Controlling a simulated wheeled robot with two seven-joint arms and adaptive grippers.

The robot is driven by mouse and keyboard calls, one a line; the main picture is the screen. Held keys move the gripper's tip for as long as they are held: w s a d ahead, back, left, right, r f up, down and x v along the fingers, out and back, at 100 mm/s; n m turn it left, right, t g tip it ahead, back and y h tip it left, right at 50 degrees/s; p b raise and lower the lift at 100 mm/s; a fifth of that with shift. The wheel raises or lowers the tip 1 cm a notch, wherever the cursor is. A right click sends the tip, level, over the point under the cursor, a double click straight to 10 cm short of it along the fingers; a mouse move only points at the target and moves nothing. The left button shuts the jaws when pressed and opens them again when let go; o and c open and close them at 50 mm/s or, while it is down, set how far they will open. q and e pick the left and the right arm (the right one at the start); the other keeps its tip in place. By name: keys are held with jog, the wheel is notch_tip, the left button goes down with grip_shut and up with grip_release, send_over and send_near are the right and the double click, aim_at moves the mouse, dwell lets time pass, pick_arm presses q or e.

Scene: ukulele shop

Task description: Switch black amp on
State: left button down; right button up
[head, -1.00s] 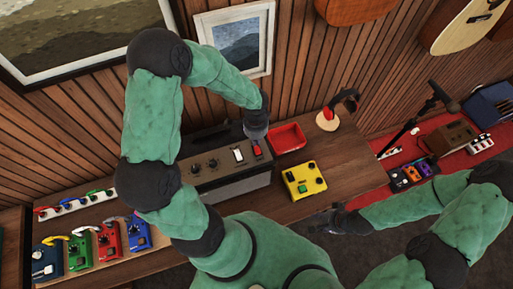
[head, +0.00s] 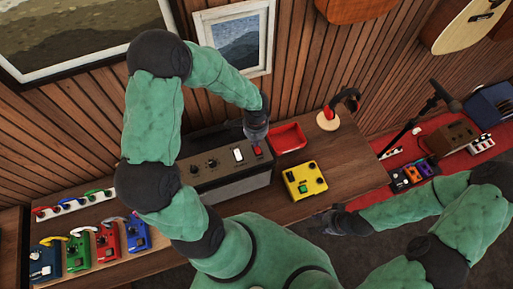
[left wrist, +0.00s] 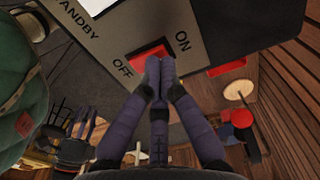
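The black amp (head: 232,185) stands on the wooden counter with its control panel facing up. Its red ON/OFF switch (head: 257,151) is at the panel's right end and also shows in the left wrist view (left wrist: 150,58), between the words OFF and ON. My left gripper (head: 257,139) is over this switch. In the left wrist view (left wrist: 153,68) its fingertips are together, hold nothing and overlap the switch's lower edge; I cannot tell whether they touch it. My right gripper (head: 326,221) is low by the counter's front edge, away from the amp; its fingers look apart and empty.
A white standby switch (head: 238,155) sits left of the red one. A red tray (head: 288,137), a yellow pedal (head: 304,181) and a headphone stand (head: 328,121) are right of the amp. Several coloured pedals (head: 106,242) stand at left. The wooden wall is close behind.

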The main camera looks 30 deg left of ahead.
pick_arm(q)
jog(key=shift+f+b, duration=0.5)
jog(key=shift+f, duration=0.05)
jog(key=shift+r, duration=0.1)
dwell(0.3)
jog(key=shift+r+p, duration=2.6)
jog(key=shift+r, duration=0.85)
